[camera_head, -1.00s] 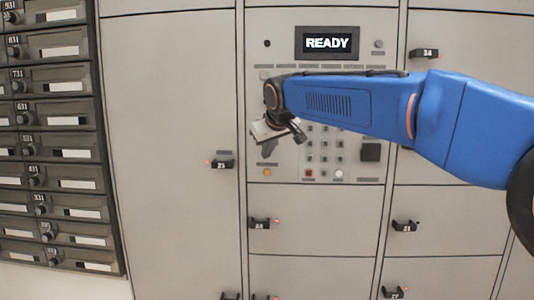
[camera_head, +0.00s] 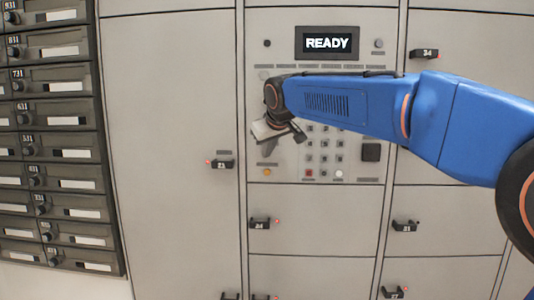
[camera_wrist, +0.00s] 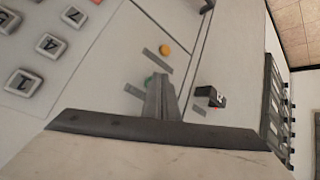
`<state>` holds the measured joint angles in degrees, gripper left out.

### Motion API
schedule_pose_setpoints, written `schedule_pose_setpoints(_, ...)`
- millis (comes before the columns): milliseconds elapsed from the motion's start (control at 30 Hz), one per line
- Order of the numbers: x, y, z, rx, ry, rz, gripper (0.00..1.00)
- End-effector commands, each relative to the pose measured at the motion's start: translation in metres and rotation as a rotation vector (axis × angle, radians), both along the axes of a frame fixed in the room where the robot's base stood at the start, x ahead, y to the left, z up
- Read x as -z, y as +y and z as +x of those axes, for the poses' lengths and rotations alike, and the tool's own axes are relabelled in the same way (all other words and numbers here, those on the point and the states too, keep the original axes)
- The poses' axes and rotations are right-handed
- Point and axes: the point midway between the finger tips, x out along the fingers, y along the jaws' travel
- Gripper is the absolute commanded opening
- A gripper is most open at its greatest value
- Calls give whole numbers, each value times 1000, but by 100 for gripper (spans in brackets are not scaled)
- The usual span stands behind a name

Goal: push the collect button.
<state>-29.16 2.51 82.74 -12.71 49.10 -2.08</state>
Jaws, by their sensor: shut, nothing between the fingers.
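The control panel (camera_head: 345,175) has a screen (camera_head: 327,43) reading "READY". A small round orange button (camera_head: 267,172) is at its lower left, and it also shows in the wrist view (camera_wrist: 165,49). A greenish button (camera_wrist: 149,79) in the wrist view is partly hidden behind my fingers. Grey label strips lie beside both buttons, too small to read, so I cannot tell which is the collect button. My gripper (camera_head: 268,150) is shut and empty in front of the panel's left part, just above the orange button in the head view. Its fingers (camera_wrist: 161,90) overlap the greenish button; contact cannot be told.
A keypad (camera_head: 322,150) with a red key and a white key is right of my gripper, partly behind my arm. Locker handles such as number 21 (camera_head: 220,163) stick out around the panel. A column of dark mailboxes (camera_head: 60,140) is on the left.

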Motion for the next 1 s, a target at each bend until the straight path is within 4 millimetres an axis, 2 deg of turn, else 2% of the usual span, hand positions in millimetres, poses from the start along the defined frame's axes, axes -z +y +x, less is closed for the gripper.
schedule_pose_setpoints(667,0,0,4,0,0,0,0)
schedule_pose_setpoints(1000,0,1,-8,-1,0,1,0)
